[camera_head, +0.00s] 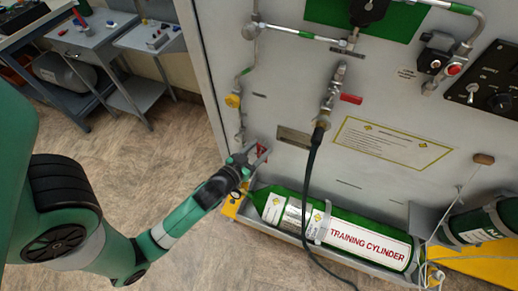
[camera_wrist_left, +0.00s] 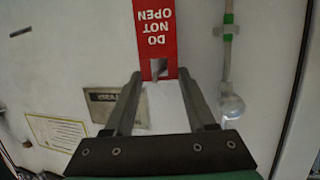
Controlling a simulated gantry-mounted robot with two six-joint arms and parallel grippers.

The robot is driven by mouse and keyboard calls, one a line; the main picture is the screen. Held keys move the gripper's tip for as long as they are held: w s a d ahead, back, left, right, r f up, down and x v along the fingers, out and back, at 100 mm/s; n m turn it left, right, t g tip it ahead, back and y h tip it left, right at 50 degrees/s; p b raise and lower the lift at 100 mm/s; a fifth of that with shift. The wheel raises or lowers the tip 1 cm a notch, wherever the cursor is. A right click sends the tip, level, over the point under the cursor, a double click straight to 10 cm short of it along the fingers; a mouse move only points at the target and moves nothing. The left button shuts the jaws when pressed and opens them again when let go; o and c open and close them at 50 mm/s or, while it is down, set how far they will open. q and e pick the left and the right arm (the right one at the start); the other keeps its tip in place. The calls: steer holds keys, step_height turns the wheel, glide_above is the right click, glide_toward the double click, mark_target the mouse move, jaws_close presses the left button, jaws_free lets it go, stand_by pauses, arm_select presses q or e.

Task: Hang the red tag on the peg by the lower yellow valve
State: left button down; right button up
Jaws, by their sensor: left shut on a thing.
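The red tag (camera_head: 262,150) is at the panel's lower left, at the tips of my left gripper (camera_head: 257,157). In the left wrist view the red tag (camera_wrist_left: 155,28) reads DO NOT OPEN upside down and has a square hole at its near end. The yellow valve (camera_head: 233,100) is on the pipe, up and left of the tag. My right gripper is out of view.
A black hose (camera_head: 310,180) hangs from the central fitting, right of my gripper. A green training cylinder (camera_head: 340,230) lies below on a ledge. A small metal plate (camera_head: 294,137) is on the panel beside the tag. The panel's left edge is close.

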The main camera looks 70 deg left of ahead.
arm_select(q)
steer(key=shift+c, duration=0.7)
jaws_free()
steer(key=b+v, duration=0.1)
steer(key=v, duration=1)
steer(key=shift+s+d, duration=0.15)
steer(key=shift+s, duration=0.15)
